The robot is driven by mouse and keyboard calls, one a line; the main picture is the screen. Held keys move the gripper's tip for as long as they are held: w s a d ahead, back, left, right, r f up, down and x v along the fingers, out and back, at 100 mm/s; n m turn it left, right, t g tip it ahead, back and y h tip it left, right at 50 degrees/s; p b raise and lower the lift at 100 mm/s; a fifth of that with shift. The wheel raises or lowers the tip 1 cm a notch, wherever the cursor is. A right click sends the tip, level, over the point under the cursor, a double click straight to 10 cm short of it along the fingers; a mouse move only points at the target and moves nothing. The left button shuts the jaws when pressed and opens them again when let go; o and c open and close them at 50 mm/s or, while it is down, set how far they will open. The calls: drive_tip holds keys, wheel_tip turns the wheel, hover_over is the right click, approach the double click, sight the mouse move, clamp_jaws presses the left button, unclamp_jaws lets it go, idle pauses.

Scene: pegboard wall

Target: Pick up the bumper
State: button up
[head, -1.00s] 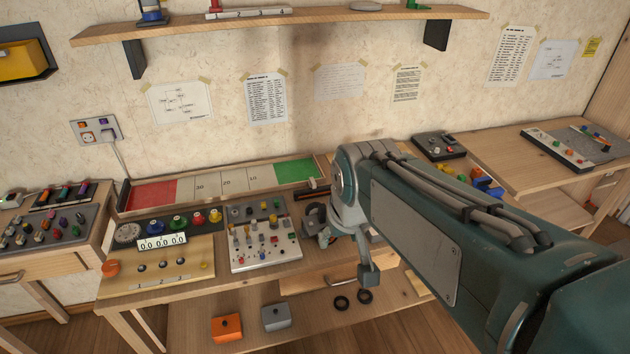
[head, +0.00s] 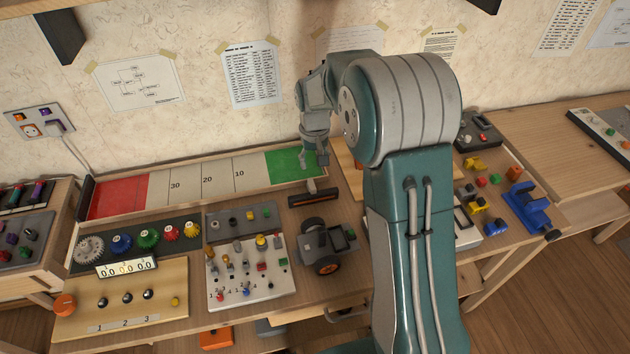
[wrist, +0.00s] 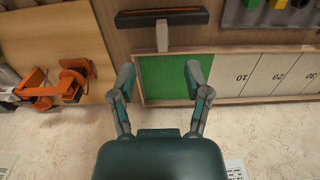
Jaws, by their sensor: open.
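The bumper, which I take to be the dark T-shaped bar (head: 314,198) with a thin orange strip and a pale stem, lies on the bench in front of the green zone. In the wrist view the bumper (wrist: 162,19) is at the top, its stem pointing down between my fingers. My gripper (head: 313,158) is over the green zone at the back of the bench, beyond the bumper. In the wrist view my gripper (wrist: 161,78) is open and empty, with its fingertips apart and short of the stem.
The green zone (head: 284,162) ends a numbered track with a red zone (head: 118,198). A small wheeled cart (head: 324,248) stands just in front of the bumper. A switch panel (head: 250,275) is to its left. An orange clamp (wrist: 50,88) shows in the wrist view.

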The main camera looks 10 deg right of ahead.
hover_over(313, 188)
drive_tip(key=f, duration=0.5)
drive_tip(key=shift+s+a+f, duration=0.1)
drive_tip(key=shift+s+f, duration=0.1)
drive_tip(key=shift+f, duration=0.05)
drive_tip(key=f, duration=0.5)
drive_tip(key=shift+w+f, duration=0.25)
drive_tip(key=shift+f, duration=0.05)
clamp_jaws()
